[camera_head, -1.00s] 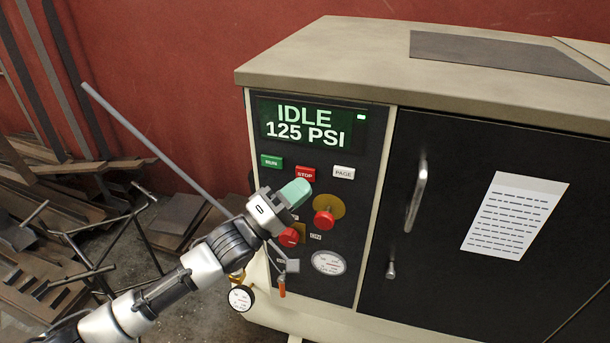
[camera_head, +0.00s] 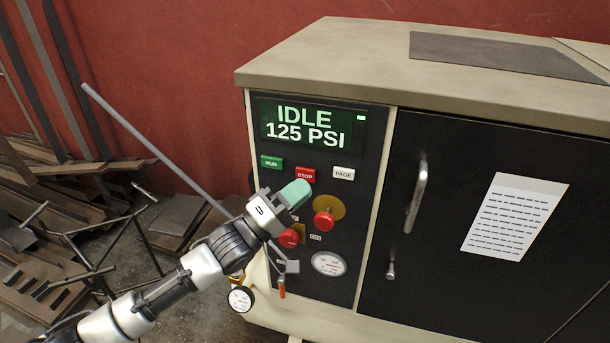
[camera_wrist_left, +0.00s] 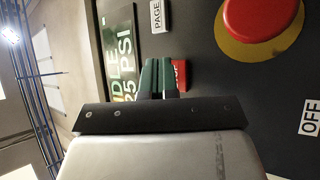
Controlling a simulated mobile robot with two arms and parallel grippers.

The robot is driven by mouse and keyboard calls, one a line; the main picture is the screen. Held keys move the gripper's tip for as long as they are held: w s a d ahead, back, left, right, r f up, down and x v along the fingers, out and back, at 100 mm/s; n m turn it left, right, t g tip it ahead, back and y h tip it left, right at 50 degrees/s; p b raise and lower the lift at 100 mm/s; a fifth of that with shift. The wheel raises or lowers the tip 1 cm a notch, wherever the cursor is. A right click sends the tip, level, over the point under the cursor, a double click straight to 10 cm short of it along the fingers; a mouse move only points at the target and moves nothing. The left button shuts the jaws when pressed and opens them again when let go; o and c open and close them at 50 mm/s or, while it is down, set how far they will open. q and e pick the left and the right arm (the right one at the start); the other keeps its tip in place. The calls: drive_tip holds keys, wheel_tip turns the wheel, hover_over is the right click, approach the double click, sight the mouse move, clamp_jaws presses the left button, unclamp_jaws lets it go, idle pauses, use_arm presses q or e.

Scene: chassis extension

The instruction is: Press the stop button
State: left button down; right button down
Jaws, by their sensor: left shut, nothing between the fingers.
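The red STOP button (camera_head: 305,175) sits on the machine's black control panel, between the green RUN button (camera_head: 271,162) and the white PAGE button (camera_head: 344,173). My left gripper (camera_head: 300,190) is shut and empty, its teal fingertips just below the STOP button in the head view. In the left wrist view the fingers (camera_wrist_left: 160,77) partly cover the red STOP button (camera_wrist_left: 180,75). I cannot tell whether they touch it. The display (camera_head: 311,124) reads IDLE, 125 PSI. My right gripper is in neither view.
A red emergency knob on a yellow disc (camera_head: 324,218) is right of my gripper, with another red knob (camera_head: 289,238) below. A gauge (camera_head: 328,262) is lower on the panel. A cabinet door handle (camera_head: 416,196) is at right. Metal scrap (camera_head: 50,265) lies at left.

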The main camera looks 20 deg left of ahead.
use_arm(q)
drive_tip(key=shift+w, duration=0.15)
idle(0.7)
drive_tip(key=shift+w, duration=0.3)
drive_tip(key=shift+w, duration=0.4)
idle(0.6)
drive_tip(key=shift+s, duration=0.15)
drive_tip(key=shift+s+p, duration=0.3)
drive_tip(key=shift+s, duration=0.4)
drive_tip(key=s+p, duration=0.2)
drive_tip(key=s, duration=0.3)
drive_tip(key=shift+a, duration=0.1)
idle(0.3)
